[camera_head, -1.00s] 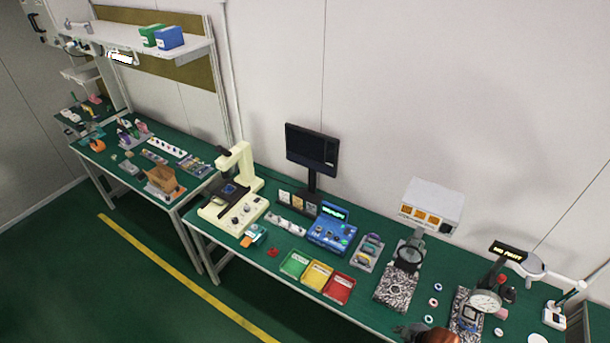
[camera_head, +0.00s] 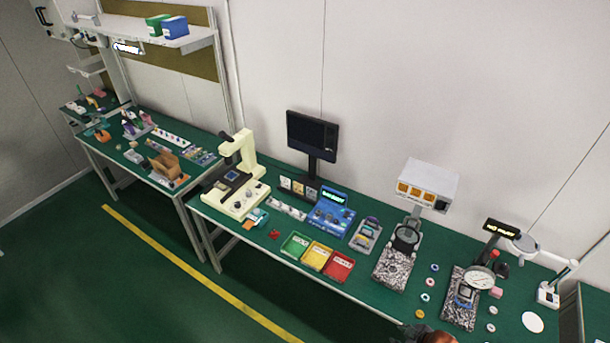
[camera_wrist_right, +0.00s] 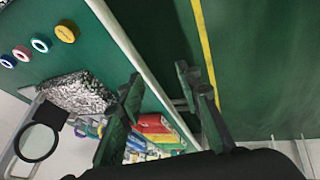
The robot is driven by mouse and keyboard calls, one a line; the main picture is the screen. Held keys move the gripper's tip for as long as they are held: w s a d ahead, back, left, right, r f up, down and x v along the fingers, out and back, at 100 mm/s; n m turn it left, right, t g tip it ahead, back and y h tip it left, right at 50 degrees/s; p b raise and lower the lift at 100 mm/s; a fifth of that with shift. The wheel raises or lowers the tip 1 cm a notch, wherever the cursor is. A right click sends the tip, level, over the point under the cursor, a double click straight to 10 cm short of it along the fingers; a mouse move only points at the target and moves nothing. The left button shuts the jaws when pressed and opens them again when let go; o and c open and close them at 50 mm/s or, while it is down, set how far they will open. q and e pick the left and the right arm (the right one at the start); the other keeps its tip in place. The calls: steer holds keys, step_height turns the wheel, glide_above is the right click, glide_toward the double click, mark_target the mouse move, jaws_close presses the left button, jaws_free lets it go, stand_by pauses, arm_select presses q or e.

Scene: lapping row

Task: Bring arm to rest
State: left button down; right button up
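My right gripper (camera_head: 416,333) shows only in part at the bottom edge of the head view, by the bench's front edge, next to an orange-brown rounded part that I take to be mine. In the right wrist view the two dark fingers of this gripper (camera_wrist_right: 160,84) stand apart with nothing between them. The bench edge and the green floor show beyond the fingers. My left gripper is in neither view.
The green bench (camera_head: 380,300) carries green, yellow and red trays (camera_head: 317,257), a dark monitor (camera_head: 313,136), a magnifier on a speckled plate (camera_head: 393,268) and a dial gauge (camera_head: 480,278). Several small rings lie between the last two. The floor in front (camera_head: 130,290) is clear.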

steer(key=s+d+f+m+h+b, duration=0.1)
steer(key=s+d+f+m+b, duration=0.15)
steer(key=f, duration=0.75)
steer(key=s+d+f+m+h+b, duration=0.1)
steer(key=s+d+f+b, duration=0.3)
steer(key=f, duration=0.6)
steer(key=s+d+f+m+h+b, duration=0.1)
steer(key=s+d+f+m+b, duration=0.15)
steer(key=f, duration=0.75)
steer(key=s+a+f+m+g+b, duration=0.1)
steer(key=s+a+f+b, duration=0.1)
steer(key=s+f, duration=0.5)
steer(key=s+a+f+m+g+b, duration=0.1)
steer(key=s+a+f+g+b, duration=0.1)
steer(key=s+f, duration=0.5)
steer(key=s+a+f+m+g+b, duration=0.1)
steer(key=s+a+f+b, duration=0.2)
steer(key=s, duration=1.3)
step_height(320, 180, down, 4)
steer(key=shift+s+a+f+y, duration=0.1)
steer(key=shift+s+a+y, duration=0.25)
steer(key=shift+a, duration=0.75)
